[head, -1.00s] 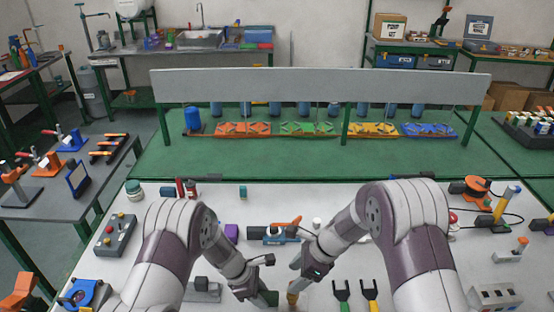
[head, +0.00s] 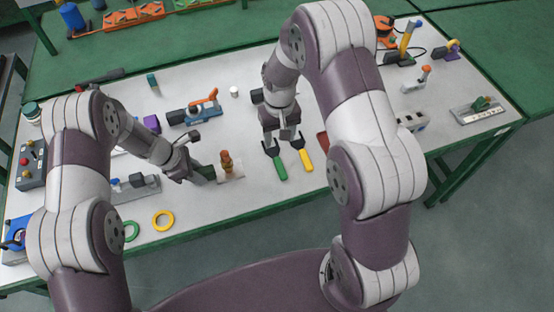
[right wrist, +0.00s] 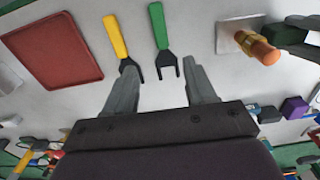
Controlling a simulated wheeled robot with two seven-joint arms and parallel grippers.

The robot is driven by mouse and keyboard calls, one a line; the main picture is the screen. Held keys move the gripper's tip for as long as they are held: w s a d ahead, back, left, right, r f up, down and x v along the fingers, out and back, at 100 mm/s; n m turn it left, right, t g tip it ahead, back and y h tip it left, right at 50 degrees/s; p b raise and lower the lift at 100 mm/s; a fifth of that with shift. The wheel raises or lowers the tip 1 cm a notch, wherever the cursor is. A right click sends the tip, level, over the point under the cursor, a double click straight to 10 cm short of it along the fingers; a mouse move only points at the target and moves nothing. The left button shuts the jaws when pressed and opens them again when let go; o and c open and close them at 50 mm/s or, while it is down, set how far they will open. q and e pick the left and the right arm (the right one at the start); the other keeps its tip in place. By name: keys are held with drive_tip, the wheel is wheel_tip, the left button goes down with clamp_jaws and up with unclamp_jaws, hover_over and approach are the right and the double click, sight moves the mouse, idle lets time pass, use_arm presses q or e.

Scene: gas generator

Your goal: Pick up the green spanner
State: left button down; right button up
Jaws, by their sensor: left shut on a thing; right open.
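The green spanner (head: 276,162) lies on the white table with its fork end toward my right gripper (head: 283,134). In the right wrist view the green spanner (right wrist: 158,30) has its dark fork between the two open fingers (right wrist: 158,68). My right gripper is open and empty; its height above the table is hard to tell. The yellow spanner (head: 303,152) lies just right of the green one; in the right wrist view it (right wrist: 116,40) has its fork near the left finger. My left gripper (head: 198,172) is shut on a dark green piece (head: 208,172).
An orange-brown cylinder (head: 227,162) stands on a pale plate beside my left gripper. A red square tray (right wrist: 55,50) lies beside the yellow spanner. Green (head: 131,231) and yellow (head: 162,220) rings lie near the front. Table in front of the spanners is clear.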

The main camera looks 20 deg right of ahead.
sight(279, 164)
drive_tip(key=f, duration=1.1)
drive_tip(key=shift+s+a+f, duration=0.1)
drive_tip(key=shift+s+f, duration=0.25)
clamp_jaws()
